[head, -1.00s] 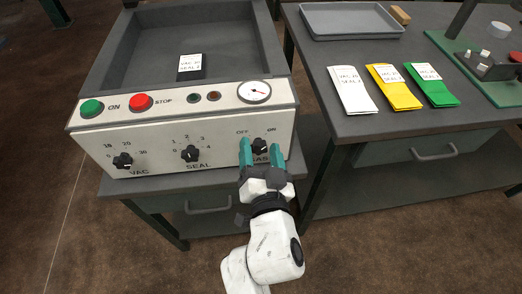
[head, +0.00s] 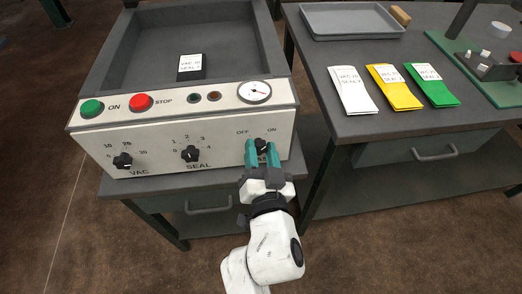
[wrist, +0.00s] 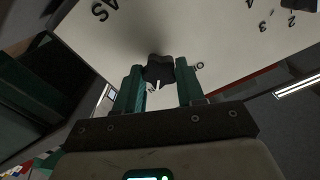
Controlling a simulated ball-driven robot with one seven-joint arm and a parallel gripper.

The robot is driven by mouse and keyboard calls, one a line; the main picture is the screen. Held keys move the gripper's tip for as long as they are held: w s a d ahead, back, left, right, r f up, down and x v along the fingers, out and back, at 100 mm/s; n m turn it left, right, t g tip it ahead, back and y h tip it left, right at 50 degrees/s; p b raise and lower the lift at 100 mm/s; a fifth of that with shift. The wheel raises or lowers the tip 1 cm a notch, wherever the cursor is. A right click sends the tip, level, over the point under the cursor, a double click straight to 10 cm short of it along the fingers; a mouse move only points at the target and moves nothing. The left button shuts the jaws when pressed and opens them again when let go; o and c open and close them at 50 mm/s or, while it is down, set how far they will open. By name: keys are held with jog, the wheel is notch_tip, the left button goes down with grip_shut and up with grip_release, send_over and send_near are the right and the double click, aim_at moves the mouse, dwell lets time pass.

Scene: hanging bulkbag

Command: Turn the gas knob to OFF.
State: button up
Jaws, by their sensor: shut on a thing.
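The gas knob (head: 261,143) is a small black knob at the right end of the white front panel, below the OFF and ON labels. In the wrist view the knob (wrist: 159,68) shows between my fingertips, with a white mark on its near side. Which label the mark points at I cannot tell for sure. My gripper (head: 261,149) has teal fingers and is shut on the gas knob, one finger on each side. It also shows in the wrist view (wrist: 160,80). The fingers hide part of the GAS label.
The VAC knob (head: 122,161) and SEAL knob (head: 191,153) sit left on the same panel. Above are a green ON button (head: 92,108), a red STOP button (head: 141,102) and a dial gauge (head: 254,92). A table with coloured packets stands at right.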

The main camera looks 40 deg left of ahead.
jog(key=n, duration=0.4)
jog(key=shift+n, duration=0.4)
jog(key=n, duration=0.3)
jog(key=shift+a+n+p, duration=0.1)
jog(key=shift+n+p, duration=0.2)
jog(key=shift+p, duration=0.1)
jog(key=n, duration=0.4)
jog(key=shift+s+n+p, duration=0.1)
jog(key=shift+n+p, duration=0.2)
jog(key=shift+p, duration=0.1)
jog(key=shift+n+p, duration=0.3)
jog(key=shift+n, duration=1.8)
jog(key=shift+a+f, duration=0.1)
jog(key=o, duration=1)
jog(key=shift+o, duration=0.2)
jog(key=shift+s, duration=0.1)
